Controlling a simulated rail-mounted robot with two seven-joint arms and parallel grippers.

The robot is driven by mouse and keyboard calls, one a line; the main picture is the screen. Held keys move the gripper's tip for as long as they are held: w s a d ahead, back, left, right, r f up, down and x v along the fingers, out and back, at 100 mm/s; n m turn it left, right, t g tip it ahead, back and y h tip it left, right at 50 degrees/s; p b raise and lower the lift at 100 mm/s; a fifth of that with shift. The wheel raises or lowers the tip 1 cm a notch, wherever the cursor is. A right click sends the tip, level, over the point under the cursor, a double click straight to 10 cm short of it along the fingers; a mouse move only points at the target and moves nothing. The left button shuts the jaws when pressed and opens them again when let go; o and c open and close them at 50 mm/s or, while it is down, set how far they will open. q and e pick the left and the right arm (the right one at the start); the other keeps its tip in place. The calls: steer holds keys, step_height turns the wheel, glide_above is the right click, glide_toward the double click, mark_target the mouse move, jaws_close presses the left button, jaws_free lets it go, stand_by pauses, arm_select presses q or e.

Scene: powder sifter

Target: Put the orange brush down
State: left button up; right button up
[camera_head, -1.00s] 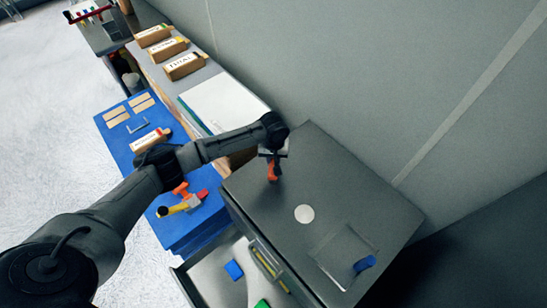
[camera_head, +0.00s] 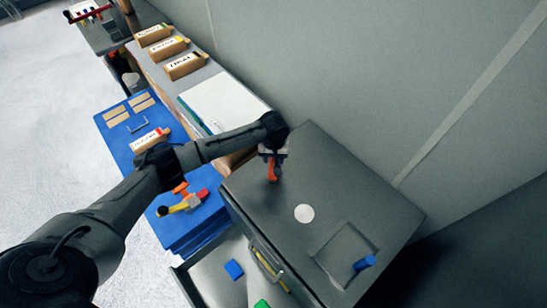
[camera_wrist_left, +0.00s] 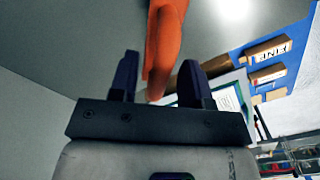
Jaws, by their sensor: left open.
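The orange brush (camera_head: 273,171) stands roughly upright at the grey cabinet top (camera_head: 300,165), near its back left part. My left gripper (camera_head: 272,156) is right over the brush. In the left wrist view the fingers of my left gripper (camera_wrist_left: 158,78) are apart. The bristle end is not clear in either view. My right gripper is not in view.
A white disc (camera_head: 303,213) and a square recess with a blue piece (camera_head: 365,263) are on the cabinet top. An open drawer (camera_head: 210,265) below holds small blue and green blocks. A blue bench (camera_head: 120,160) with boxes and a yellow-red tool (camera_head: 183,203) stands left.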

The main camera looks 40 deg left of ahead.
arm_select(q)
step_height(320, 180, up, 12)
steer(key=s+d+f+m, duration=0.2)
steer(key=s+d+f, duration=0.2)
steer(key=s+d, duration=0.1)
steer(key=s+d+f+m+t+h, duration=0.1)
steer(key=s+d+f+m, duration=0.2)
steer(key=s, duration=0.3)
steer(key=s+d+f+m, duration=0.2)
steer(key=s+d+f, duration=0.2)
steer(key=s+d, duration=0.1)
steer(key=shift+s+d+f+t+h+p, duration=0.1)
steer(key=shift+d+f+t+h+p, duration=0.1)
steer(key=shift+d, duration=0.25)
steer(key=shift+s+d+f+t+h+p, duration=0.1)
steer(key=shift+d+f+t+h+p, duration=0.1)
steer(key=shift+d, duration=0.2)
steer(key=s+a+r+m+t, duration=0.1)
steer(key=s, duration=0.7)
steer(key=s+a+r+m+y, duration=0.1)
steer(key=s, duration=0.7)
steer(key=shift+s+a+t+y, duration=0.25)
steer(key=shift+t+y, duration=0.05)
steer(key=shift+t, duration=0.1)
steer(key=shift+s, duration=0.1)
